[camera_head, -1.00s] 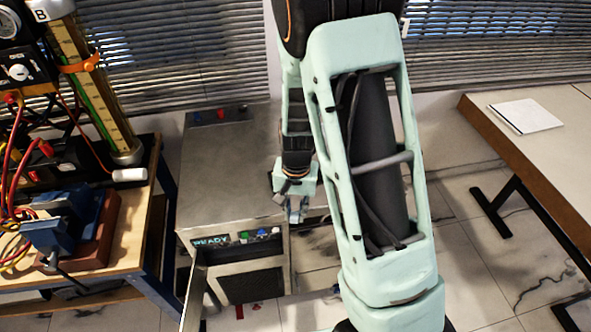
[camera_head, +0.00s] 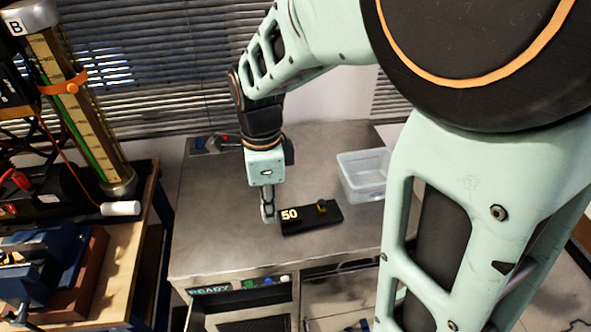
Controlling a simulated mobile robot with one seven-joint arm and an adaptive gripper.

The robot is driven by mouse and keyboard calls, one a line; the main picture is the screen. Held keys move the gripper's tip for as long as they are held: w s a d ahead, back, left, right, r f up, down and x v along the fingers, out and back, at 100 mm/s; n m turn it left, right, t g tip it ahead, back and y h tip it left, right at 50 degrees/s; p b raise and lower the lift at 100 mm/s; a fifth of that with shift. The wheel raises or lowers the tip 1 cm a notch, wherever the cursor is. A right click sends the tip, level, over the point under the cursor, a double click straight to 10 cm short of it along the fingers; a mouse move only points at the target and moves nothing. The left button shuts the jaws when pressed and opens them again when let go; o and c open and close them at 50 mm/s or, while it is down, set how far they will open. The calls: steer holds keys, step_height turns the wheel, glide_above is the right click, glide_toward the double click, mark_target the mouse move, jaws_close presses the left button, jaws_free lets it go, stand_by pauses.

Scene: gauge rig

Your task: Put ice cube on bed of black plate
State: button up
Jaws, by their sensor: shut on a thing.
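The black plate (camera_head: 326,223) lies flat on the grey metal cabinet top and has "50" in pale figures at its left end. A small orange-brown piece sits on it near the middle of its far edge. My gripper (camera_head: 268,214) points down just left of the plate's left end, apart from the "50" as far as I can see. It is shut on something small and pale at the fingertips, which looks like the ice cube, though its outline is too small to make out. No other ice cube can be clearly told.
A clear plastic tub (camera_head: 366,190) stands behind and right of the plate on the metal cabinet (camera_head: 215,225). A wooden bench (camera_head: 110,275) with a blue vise and a gauge column is at left. The cabinet top is free left of my gripper.

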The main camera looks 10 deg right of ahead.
steer(key=w+d+f, duration=0.4)
steer(key=w+d, duration=0.1)
steer(key=d, duration=0.2)
glide_above(310, 215)
steer(key=f, duration=0.4)
steer(key=shift+s+a+f, duration=0.3)
steer(key=shift+a, duration=0.1)
steer(key=shift+w+d+f, duration=0.15)
steer(key=shift+d+f, duration=0.1)
steer(key=shift+f, duration=0.1)
steer(key=shift+w+d+f, duration=0.15)
steer(key=shift+f, duration=1.75)
steer(key=o, duration=0.8)
